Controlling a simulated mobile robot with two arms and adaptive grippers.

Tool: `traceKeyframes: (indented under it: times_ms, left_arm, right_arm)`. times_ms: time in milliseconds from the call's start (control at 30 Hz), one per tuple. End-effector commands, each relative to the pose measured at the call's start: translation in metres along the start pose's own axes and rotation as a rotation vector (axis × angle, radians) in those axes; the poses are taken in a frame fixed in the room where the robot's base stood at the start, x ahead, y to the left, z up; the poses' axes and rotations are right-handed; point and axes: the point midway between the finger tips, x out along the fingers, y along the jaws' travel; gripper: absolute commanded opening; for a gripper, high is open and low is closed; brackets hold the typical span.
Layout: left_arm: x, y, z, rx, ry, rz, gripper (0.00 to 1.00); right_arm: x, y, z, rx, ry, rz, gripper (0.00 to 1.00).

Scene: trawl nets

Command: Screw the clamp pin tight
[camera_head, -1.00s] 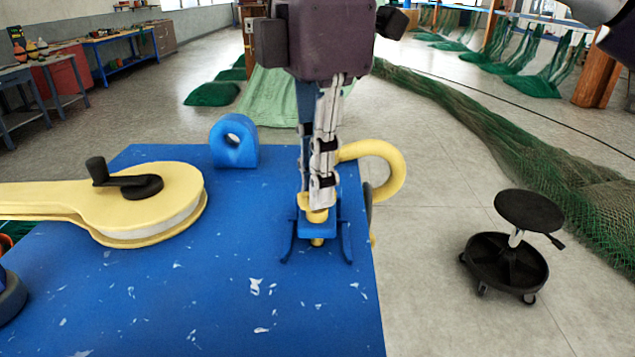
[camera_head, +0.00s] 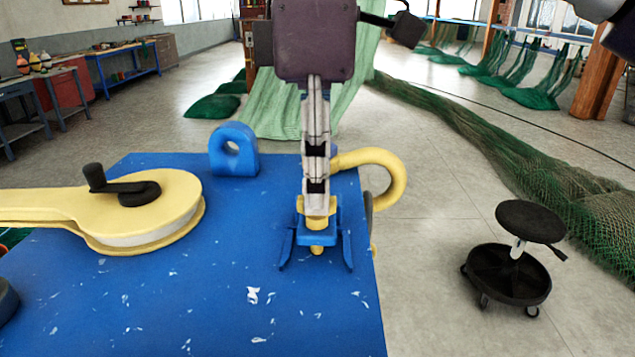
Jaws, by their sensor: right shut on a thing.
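The clamp pin (camera_head: 317,223) is yellow and stands upright in a blue clamp (camera_head: 317,239) near the right edge of the blue table (camera_head: 190,300). Its lower tip shows below the clamp's block. My right gripper (camera_head: 317,205) points straight down from above and is shut on the yellow head of the pin. The fingers hide part of the head. How far the pin sits in the clamp I cannot tell. My left gripper does not show.
A yellow hook-shaped bar (camera_head: 388,178) curves out behind the clamp. A blue eye block (camera_head: 234,150) and a yellow housing with a black crank (camera_head: 125,190) are on the table. A black stool (camera_head: 510,265) stands on the floor at right, with green nets (camera_head: 500,150) behind.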

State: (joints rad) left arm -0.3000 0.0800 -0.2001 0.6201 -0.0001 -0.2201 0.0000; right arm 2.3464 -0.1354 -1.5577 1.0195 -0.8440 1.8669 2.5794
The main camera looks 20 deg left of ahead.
Motion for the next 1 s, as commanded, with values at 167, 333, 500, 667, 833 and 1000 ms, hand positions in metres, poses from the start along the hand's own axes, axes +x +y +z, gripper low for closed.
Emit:
traceKeyframes:
  times_ms: [167,333,500,667,833,1000]
  left_arm:
    - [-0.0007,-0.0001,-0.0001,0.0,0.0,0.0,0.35]
    - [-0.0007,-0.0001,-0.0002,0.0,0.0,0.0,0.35]
    - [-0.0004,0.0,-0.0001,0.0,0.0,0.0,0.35]
    - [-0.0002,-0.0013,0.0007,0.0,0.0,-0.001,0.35]
    - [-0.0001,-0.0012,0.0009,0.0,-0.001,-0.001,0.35]
    - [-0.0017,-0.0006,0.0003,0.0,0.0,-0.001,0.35]
  right_arm:
    - [-0.0041,0.0019,0.0003,0.007,0.007,0.009,0.0]
    - [-0.0039,0.0018,0.0004,0.006,0.007,0.009,0.18]
    - [-0.0021,0.001,0.0002,0.003,0.004,0.005,0.25]
    - [-0.0011,0.0006,0.0001,0.001,0.002,0.003,0.25]
    - [-0.0006,0.0004,0.0001,0.0,0.001,0.001,0.25]
    - [-0.0009,0.0002,0.0,-0.033,0.001,0.001,0.25]
